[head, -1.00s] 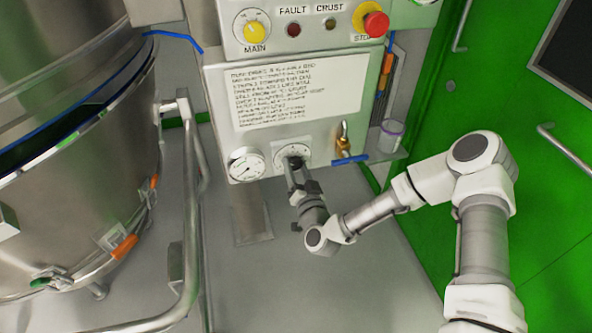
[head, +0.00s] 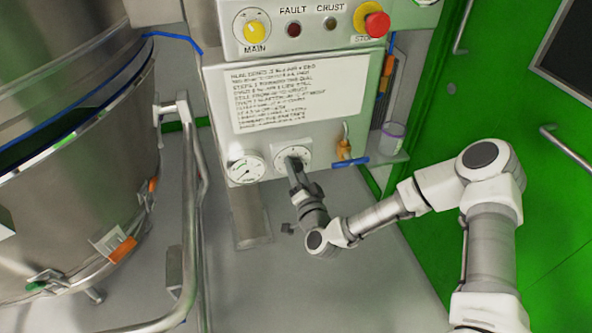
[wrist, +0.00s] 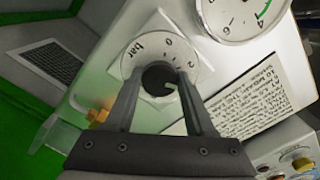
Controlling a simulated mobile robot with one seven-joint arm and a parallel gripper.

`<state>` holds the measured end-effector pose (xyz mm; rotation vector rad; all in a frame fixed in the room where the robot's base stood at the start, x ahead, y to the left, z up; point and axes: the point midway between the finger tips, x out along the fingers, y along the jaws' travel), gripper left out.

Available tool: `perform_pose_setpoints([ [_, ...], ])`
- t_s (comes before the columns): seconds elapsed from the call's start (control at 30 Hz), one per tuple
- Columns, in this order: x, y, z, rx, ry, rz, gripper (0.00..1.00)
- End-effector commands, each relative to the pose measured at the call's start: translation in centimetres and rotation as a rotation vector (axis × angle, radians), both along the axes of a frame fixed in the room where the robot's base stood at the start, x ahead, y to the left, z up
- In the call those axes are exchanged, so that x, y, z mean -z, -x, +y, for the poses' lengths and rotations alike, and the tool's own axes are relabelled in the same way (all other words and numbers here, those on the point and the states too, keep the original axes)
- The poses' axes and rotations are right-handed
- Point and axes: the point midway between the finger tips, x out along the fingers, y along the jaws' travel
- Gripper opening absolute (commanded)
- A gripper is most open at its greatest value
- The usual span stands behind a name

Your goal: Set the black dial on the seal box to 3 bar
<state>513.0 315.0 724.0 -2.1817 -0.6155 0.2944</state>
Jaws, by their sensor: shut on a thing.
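The seal box (head: 216,98) is a pale grey panel with a white text sheet. Its black dial (wrist: 159,77) sits on a round white scale marked "bar", 0 and 2, also visible in the head view (head: 304,158). My gripper (wrist: 160,82) is shut on the black dial, one finger on each side. A short pale mark on the dial points right and slightly down in the wrist view, past the 2. I cannot read the exact value; the fingers hide the lower scale.
A round pressure gauge (head: 246,171) with a green arc is left of the dial. A brass valve with a blue handle (head: 350,162) is to the right. Above are a yellow MAIN knob (head: 254,30) and a red stop button (head: 377,24). A steel vessel (head: 75,190) and rail (head: 190,220) stand left.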

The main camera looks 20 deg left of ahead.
Motion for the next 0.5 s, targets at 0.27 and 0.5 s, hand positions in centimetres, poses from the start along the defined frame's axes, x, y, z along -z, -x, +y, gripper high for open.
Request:
perform_pose_setpoints([
  [0.27,-0.09,-0.08,0.01,0.001,0.001,-0.003,0.74],
  [0.5,-0.04,-0.04,0.0,0.0,0.001,-0.002,0.84],
])
